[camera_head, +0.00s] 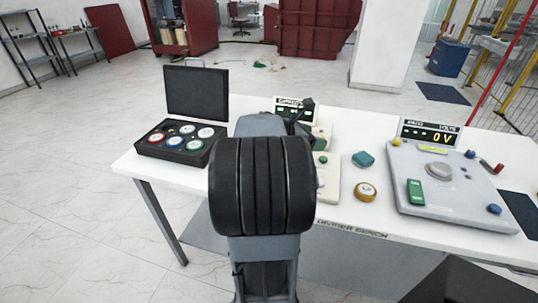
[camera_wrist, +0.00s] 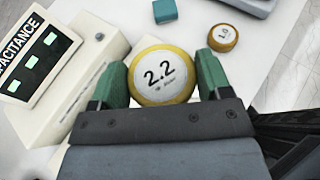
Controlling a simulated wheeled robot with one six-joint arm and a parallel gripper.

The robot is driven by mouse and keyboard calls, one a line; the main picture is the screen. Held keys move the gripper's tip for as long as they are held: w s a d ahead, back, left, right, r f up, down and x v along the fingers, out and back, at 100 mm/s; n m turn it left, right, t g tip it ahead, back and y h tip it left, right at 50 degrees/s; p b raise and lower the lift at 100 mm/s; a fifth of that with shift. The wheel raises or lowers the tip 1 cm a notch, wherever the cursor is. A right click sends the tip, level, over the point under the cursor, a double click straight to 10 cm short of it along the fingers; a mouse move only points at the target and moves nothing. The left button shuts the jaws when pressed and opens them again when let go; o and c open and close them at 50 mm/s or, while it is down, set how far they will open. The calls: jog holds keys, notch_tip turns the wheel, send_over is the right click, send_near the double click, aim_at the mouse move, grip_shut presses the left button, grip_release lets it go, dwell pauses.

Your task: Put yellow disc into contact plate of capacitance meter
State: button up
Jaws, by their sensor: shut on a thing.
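In the wrist view my gripper (camera_wrist: 163,70) has its two green fingers on either side of a yellow-rimmed disc (camera_wrist: 162,84) with a white face marked 2.2, and is shut on it. The capacitance meter (camera_wrist: 40,48) is at the left of that view, with a dark panel and lit green displays; its pale body is beside the left finger. In the head view the meter (camera_head: 327,186) is partly hidden behind my arm, and so are my gripper and the held disc. The contact plate cannot be made out clearly.
A smaller yellow disc (camera_head: 365,191) and a teal block (camera_head: 363,159) lie on the white table right of the meter. A grey voltage unit (camera_head: 450,190) stands further right. An open black case (camera_head: 179,151) with several coloured discs is at the left.

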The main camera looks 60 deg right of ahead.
jog(key=w+f, duration=0.2)
jog(key=w, duration=0.2)
jog(key=w+f, duration=0.3)
jog(key=w, duration=0.1)
jog(key=w+d+f, duration=0.1)
jog(key=w+f, duration=0.2)
jog(key=w, duration=0.1)
jog(key=shift+d+f+p, duration=0.1)
jog(key=shift+p, duration=0.25)
jog(key=shift+w+f, duration=0.6)
jog(key=shift+f, duration=1.65)
jog(key=shift+f, duration=0.2)
jog(key=o, duration=1.1)
